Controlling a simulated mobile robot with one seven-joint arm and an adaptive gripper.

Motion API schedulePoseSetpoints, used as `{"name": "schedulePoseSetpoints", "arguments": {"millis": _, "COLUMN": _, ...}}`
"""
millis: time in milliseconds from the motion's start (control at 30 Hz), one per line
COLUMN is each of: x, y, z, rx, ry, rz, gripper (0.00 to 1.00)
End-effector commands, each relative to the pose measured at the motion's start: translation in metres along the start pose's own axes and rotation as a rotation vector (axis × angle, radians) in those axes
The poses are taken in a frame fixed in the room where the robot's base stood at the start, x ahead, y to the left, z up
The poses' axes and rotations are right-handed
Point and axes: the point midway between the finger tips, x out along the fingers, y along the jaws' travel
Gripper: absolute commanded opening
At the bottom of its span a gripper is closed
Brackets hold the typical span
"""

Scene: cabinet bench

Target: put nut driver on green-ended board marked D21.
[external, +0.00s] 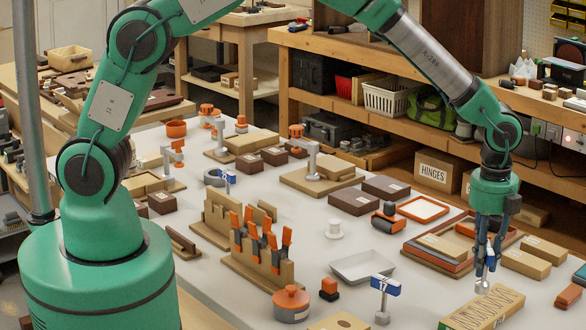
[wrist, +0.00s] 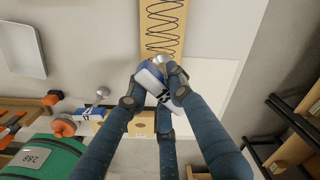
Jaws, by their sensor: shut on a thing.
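My gripper (external: 484,272) points down at the right of the bench, its fingers shut on a blue-and-white thing with a metal end. In the wrist view this thing (wrist: 152,76) sits between the fingertips (wrist: 158,86), partly covered by them; it appears to be the nut driver. A green-ended piece (external: 580,274) is cut off by the right edge of the external view. No D21 mark is readable, so I cannot tell whether it is the board.
A similar blue-topped metal piece (external: 384,290) stands left of my gripper, near a white tray (external: 364,266). Wooden boxes (external: 525,262) and a stacked orange-rimmed tray (external: 440,252) lie close behind. A wooden rack with orange-handled tools (external: 262,270) stands left. Bare bench shows between these things.

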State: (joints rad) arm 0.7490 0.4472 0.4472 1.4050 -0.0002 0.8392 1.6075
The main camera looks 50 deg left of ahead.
Motion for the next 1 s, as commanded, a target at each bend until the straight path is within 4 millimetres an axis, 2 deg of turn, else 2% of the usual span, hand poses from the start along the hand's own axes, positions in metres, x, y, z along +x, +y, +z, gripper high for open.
{"name": "schedulePoseSetpoints", "arguments": {"millis": 467, "x": 0.008, "y": 0.000, "z": 0.000, "rx": 0.000, "ry": 0.000, "rz": 0.000, "gripper": 0.00}}
{"name": "schedulePoseSetpoints", "arguments": {"millis": 800, "x": 0.047, "y": 0.000, "z": 0.000, "rx": 0.000, "ry": 0.000, "rz": 0.001, "gripper": 0.00}}
{"name": "schedulePoseSetpoints", "arguments": {"millis": 1000, "x": 0.055, "y": 0.000, "z": 0.000, "rx": 0.000, "ry": 0.000, "rz": -0.001, "gripper": 0.00}}
